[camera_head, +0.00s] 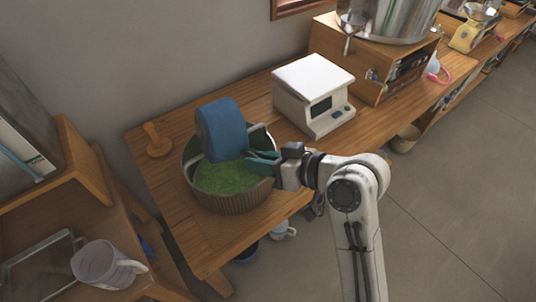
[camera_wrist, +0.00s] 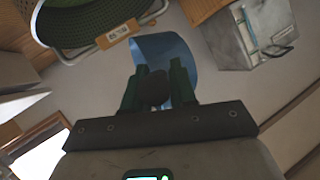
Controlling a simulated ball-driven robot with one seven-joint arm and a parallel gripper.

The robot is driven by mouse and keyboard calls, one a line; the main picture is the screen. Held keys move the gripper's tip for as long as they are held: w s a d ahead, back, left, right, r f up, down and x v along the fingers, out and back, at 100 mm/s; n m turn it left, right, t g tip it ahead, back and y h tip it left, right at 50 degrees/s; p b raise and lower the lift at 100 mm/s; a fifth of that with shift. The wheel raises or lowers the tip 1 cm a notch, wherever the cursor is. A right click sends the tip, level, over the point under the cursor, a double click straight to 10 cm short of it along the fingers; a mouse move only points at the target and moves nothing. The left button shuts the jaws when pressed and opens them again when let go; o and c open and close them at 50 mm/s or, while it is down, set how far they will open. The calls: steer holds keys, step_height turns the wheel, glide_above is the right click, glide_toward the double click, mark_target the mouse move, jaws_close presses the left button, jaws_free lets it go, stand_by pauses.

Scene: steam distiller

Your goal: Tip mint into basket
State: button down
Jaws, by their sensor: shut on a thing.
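The basket (camera_head: 232,203) is a round ribbed tub on the wooden table, with green mint (camera_head: 225,178) spread inside it. A blue container (camera_head: 222,130) is tilted above the basket, over the mint. My gripper (camera_head: 262,162) is shut on the blue container at its right side, above the basket's right rim. In the wrist view the blue container (camera_wrist: 178,52) shows beyond my fingers, and the basket's dark rim (camera_wrist: 80,45) is at the top left. The inside of the blue container is hidden in the head view.
A white boxy device (camera_head: 308,90) stands behind and right of the basket. A wooden peg on a round base (camera_head: 156,142) is at its left. The table's front edge is close to the basket.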

steer(key=s+a+r+n+t+h+p, duration=0.3)
steer(key=s+a+n+h, duration=0.1)
steer(key=a+n+h, duration=0.3)
steer(key=shift+t+h, duration=0.4)
steer(key=shift+h, duration=0.5)
steer(key=shift+a+f, duration=0.1)
